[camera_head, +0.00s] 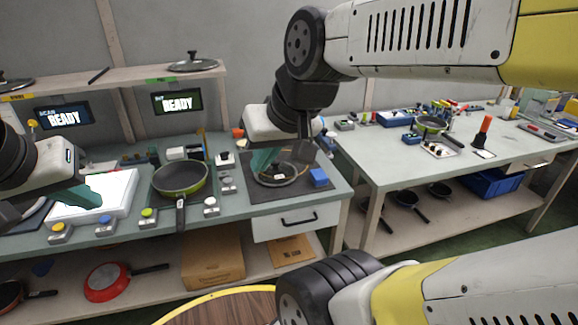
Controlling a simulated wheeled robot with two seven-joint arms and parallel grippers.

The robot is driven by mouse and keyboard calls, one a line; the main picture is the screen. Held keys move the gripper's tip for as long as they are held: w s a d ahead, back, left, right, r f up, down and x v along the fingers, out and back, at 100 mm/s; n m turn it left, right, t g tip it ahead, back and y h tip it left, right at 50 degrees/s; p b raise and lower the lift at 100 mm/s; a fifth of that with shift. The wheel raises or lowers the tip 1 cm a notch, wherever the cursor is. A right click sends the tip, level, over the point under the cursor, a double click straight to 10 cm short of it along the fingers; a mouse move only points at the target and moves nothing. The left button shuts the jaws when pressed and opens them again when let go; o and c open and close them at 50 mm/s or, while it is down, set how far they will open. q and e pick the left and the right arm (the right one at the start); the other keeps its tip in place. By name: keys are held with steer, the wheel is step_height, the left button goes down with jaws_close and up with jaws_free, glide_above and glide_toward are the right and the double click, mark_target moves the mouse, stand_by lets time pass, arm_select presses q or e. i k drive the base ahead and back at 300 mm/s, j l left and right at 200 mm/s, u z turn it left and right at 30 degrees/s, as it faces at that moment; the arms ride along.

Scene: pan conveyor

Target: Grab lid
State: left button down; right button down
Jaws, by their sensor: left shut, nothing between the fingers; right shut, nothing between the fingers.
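A lid (194,66) with a dark knob lies on the shelf above the right READY screen. Another lid (14,85) sits at the shelf's left end, cut by the picture edge. A round, rimmed thing that looks like a glass lid (292,180) lies on the dark mat at the bench's right end. My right gripper (266,160) is shut and empty over this round thing and hides part of it; I cannot tell whether they touch. My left gripper (88,197) is shut and empty in front of the lit white panel at the left.
A green-rimmed pan (180,180) stands mid-bench, handle toward the front. Small button boxes line the bench front. A second table (385,175) stands to the right across a gap.

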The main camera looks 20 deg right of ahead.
mark_target(278, 173)
steer(key=z, duration=0.7)
steer(key=i+j+u, duration=0.2)
steer(key=i+j, duration=0.5)
steer(key=j, duration=0.15)
